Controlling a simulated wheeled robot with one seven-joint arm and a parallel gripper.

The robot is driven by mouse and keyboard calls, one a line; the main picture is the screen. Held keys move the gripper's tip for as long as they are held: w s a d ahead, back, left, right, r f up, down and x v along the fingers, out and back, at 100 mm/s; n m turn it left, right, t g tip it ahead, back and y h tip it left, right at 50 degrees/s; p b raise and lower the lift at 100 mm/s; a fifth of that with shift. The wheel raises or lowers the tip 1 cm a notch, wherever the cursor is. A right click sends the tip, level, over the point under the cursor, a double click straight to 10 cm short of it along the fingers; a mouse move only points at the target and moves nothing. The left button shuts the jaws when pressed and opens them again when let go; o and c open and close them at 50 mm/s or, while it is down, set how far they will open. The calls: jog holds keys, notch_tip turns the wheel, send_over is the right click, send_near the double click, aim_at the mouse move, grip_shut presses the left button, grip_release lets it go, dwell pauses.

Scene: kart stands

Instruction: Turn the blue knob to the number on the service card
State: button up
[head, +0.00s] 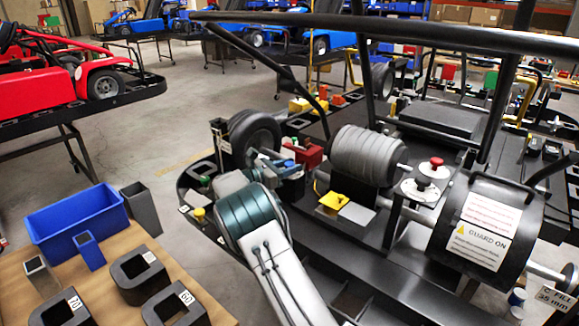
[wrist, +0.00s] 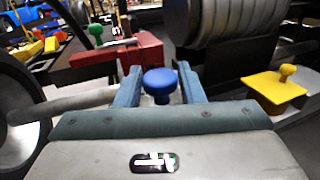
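The blue knob (wrist: 160,83) is a round, mushroom-shaped cap in the middle of the wrist view. It also shows, small, in the head view (head: 289,163). My gripper (wrist: 160,75) has its two blue-grey fingers apart, one on each side of the knob. Gaps show between the knob and both fingers. In the head view my gripper (head: 277,163) is over the kart's near left part, by the rear of a black tyre. I cannot pick out a service card for certain, and no numbers around the knob are readable.
A red block (wrist: 110,60) stands behind the fingers, and a yellow knob on a plate (wrist: 275,88) is to the right. A grey ribbed cylinder (head: 367,155) and a black "GUARD ON" drum (head: 440,243) are further right. A blue bin (head: 75,225) stands on the left table.

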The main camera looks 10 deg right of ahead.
jog(key=c, duration=0.5)
jog(key=shift+o, duration=0.2)
jog(key=b, duration=0.3)
jog(key=shift+f+n+t, duration=0.25)
jog(key=shift+n+t, duration=0.05)
jog(key=shift+t, duration=0.1)
jog(key=n+t+y+b, duration=0.1)
jog(key=b, duration=0.3)
jog(key=shift+f, duration=0.15)
jog(key=shift+t+y+b, duration=0.3)
jog(key=shift+t+b, duration=0.2)
jog(key=shift+b, duration=0.3)
jog(key=n+t+y+b, duration=0.4)
jog(key=b, duration=0.8)
jog(key=shift+s+d+t, duration=0.1)
jog(key=shift+t, duration=0.2)
jog(key=n+y+b, duration=0.1)
jog(key=b, duration=0.1)
jog(key=shift+r+t+b, duration=0.2)
jog(key=shift+t+b, duration=0.2)
jog(key=shift+n+y+b, duration=0.35)
jog(key=shift+n+y, duration=0.05)
jog(key=shift+y, duration=0.1)
jog(key=shift+r+n+t+y+b, duration=0.2)
jog(key=shift+n+t+y+b, duration=0.15)
jog(key=shift+b, duration=0.2)
